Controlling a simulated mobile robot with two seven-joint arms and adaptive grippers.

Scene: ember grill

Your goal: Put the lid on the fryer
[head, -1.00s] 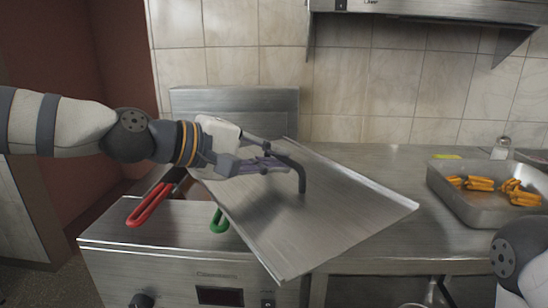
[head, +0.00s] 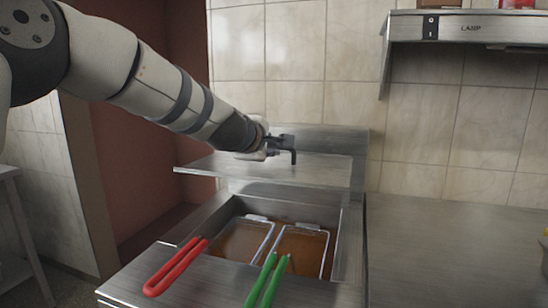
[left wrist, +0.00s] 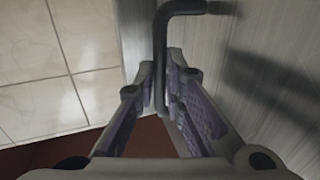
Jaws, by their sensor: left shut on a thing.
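The lid (head: 225,166) is a flat steel sheet with a black bent handle (head: 293,156). In the head view it looks about level, above the rear of the fryer (head: 352,235). The fryer's front is uncovered, showing brown oil and two baskets, one with a red handle (head: 176,267), one with a green handle (head: 268,281). My left gripper (head: 280,146) is shut on the lid's handle. In the left wrist view the handle (left wrist: 160,50) runs between the fingers (left wrist: 160,103). Whether the lid touches the fryer cannot be told. My right gripper is not in view.
The basket handles stick out over the fryer's front edge. A steel back panel (head: 340,139) and a tiled wall stand behind. A lamp hood (head: 475,30) hangs at upper right. The steel counter (head: 440,235) to the right is clear near the fryer.

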